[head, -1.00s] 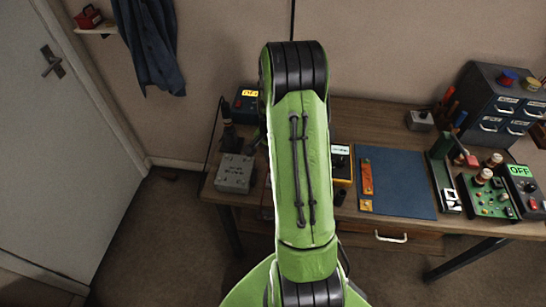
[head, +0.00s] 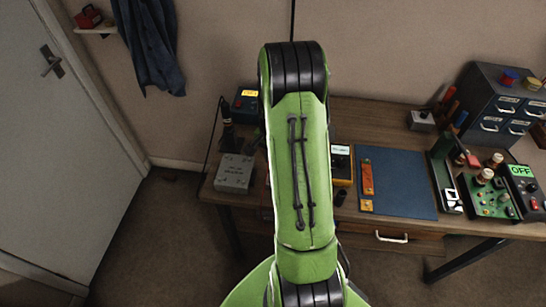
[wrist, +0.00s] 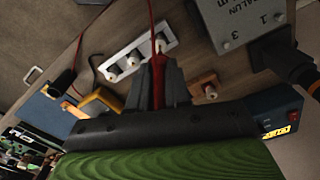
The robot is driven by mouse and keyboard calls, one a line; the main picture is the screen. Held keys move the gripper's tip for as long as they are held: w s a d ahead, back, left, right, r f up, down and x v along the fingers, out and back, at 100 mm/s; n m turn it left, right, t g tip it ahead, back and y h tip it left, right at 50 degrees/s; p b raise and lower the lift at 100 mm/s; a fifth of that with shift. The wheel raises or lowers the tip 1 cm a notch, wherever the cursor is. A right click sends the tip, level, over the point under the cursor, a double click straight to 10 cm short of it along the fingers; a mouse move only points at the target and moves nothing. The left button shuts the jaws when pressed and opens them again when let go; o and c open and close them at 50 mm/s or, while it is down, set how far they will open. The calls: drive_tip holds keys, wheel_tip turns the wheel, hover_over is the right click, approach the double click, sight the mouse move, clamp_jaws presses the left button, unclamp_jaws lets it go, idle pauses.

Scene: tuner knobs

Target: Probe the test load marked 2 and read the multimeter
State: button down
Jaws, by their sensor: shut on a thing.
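My gripper (wrist: 158,82) points down over the bench and is shut on a red probe (wrist: 158,60), whose red lead runs up out of the wrist view. Just beyond the fingertips is a pale strip (wrist: 146,47) with several white round posts. An orange-brown block (wrist: 202,80) with white round ends lies right of the fingers. I cannot read a mark 2 on any of these, nor tell whether the probe touches a post. The yellow-cased multimeter (head: 343,164) is partly hidden behind my arm in the head view; its reading is too small to read. My gripper is hidden there.
A grey box (head: 234,173) stands at the bench's left end; it looms close at upper right in the wrist view (wrist: 236,18). A blue box (head: 245,107) with a yellow display stands behind. A blue mat (head: 405,185) and a green board (head: 487,197) lie right.

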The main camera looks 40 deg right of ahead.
drive_tip(key=shift+r, duration=0.15)
wheel_tip(320, 180, up, 5)
drive_tip(key=p, duration=0.4)
idle(0.4)
drive_tip(key=shift+d, duration=0.1)
idle(1.0)
